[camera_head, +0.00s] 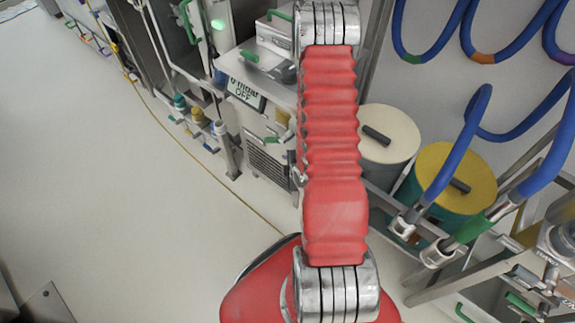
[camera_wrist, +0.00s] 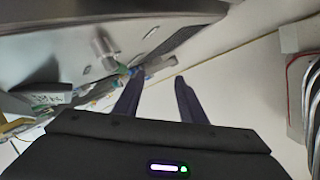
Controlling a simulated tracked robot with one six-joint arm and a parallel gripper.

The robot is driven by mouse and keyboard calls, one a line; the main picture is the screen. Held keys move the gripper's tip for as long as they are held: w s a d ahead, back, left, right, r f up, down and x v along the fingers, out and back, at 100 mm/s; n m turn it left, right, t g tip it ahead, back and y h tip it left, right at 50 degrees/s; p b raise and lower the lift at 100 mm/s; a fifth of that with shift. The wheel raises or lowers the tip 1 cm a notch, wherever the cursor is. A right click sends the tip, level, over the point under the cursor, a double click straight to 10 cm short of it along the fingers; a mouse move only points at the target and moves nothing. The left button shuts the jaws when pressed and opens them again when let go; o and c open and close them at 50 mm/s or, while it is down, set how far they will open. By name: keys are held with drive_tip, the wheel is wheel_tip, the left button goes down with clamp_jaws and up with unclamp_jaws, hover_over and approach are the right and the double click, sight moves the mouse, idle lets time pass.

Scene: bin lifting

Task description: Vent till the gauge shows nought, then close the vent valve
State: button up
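A small display (camera_head: 245,93) on the cabinet appears to read "0 mbar" with "OFF" below it. A dark display with unreadable text also shows at the left of the wrist view (camera_wrist: 45,100). Green handles (camera_head: 250,56) sit near the display, and I cannot tell which one belongs to the vent valve. My gripper (camera_wrist: 158,76) is open in the wrist view, its two dark fingers apart with pale floor between them. Small blue-green fittings (camera_wrist: 124,70) show beyond the left finger, with no contact visible. The gripper is hidden in the head view.
Fittings with teal, yellow and blue tops (camera_head: 198,118) stand left of the cabinet. A white drum (camera_head: 397,128) and a yellow-topped drum (camera_head: 440,165) stand right of my red arm, beside blue hoses (camera_head: 462,145).

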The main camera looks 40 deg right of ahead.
drive_tip(key=shift+s+r, duration=0.1)
drive_tip(key=shift+s, duration=0.05)
